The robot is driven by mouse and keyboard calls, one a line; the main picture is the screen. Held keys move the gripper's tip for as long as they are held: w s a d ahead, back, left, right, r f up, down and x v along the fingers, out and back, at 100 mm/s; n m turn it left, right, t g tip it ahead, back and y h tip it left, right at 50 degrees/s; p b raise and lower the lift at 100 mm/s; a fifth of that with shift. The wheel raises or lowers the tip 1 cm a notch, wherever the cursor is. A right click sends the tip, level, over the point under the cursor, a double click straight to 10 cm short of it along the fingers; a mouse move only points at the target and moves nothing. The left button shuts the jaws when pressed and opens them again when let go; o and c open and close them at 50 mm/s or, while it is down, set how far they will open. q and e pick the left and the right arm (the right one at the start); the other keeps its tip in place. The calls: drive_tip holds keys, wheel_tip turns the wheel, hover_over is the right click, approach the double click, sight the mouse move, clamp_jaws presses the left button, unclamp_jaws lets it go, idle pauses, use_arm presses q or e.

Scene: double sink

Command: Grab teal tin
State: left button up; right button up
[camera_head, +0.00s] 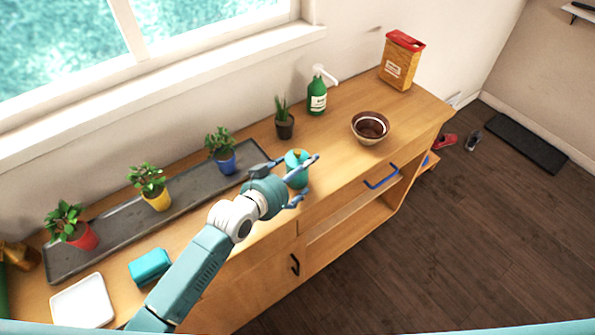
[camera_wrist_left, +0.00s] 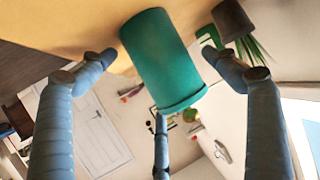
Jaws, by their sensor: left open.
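The teal tin (camera_head: 292,159) stands upright on the wooden counter, just past the end of the grey tray. It also fills the middle of the left wrist view (camera_wrist_left: 165,58), where the picture is turned over. My left gripper (camera_head: 304,181) is at the tin, with its fingers spread around it. In the left wrist view one finger is on each side of the tin with a visible gap, and a third shows in front of its lower end in the picture. The gripper is open and not closed on the tin. My right gripper is in neither view.
A long grey tray (camera_head: 121,234) holds several potted plants. A dark pot with a spiky plant (camera_head: 284,124), a green pump bottle (camera_head: 317,97) and a brown bowl (camera_head: 370,128) stand behind and right of the tin. A teal box (camera_head: 150,267) lies at the left front.

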use_arm(q)
drive_tip(key=c, duration=1.3)
drive_tip(key=shift+c, duration=0.2)
